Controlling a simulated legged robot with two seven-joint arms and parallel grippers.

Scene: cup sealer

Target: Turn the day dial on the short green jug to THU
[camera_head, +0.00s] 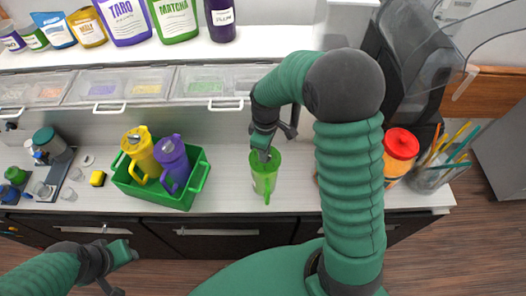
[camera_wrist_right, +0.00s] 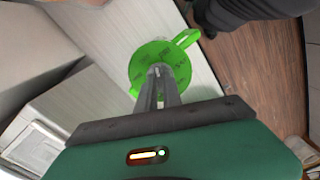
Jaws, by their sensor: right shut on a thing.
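The short green jug (camera_head: 264,180) stands on the counter in front of my body, with its handle toward the counter's front edge. In the right wrist view its round green lid with the day dial (camera_wrist_right: 177,54) shows dark day lettering too small to read surely. My right gripper (camera_head: 264,156) comes down from above onto the lid; in the wrist view its fingers (camera_wrist_right: 157,72) are shut on the knob at the dial's middle. The fingers hide part of the dial. My left gripper (camera_head: 118,270) is at the lower left, away from the jug; its fingers are not clear.
A green crate (camera_head: 150,194) holding a yellow jug (camera_head: 141,152) and a purple jug (camera_head: 173,163) stands left of the green jug. A red-lidded jar (camera_head: 401,144) and a cup of straws (camera_head: 432,177) stand right. Clear lidded bins (camera_head: 120,86) line the back. Counter between crate and jug is clear.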

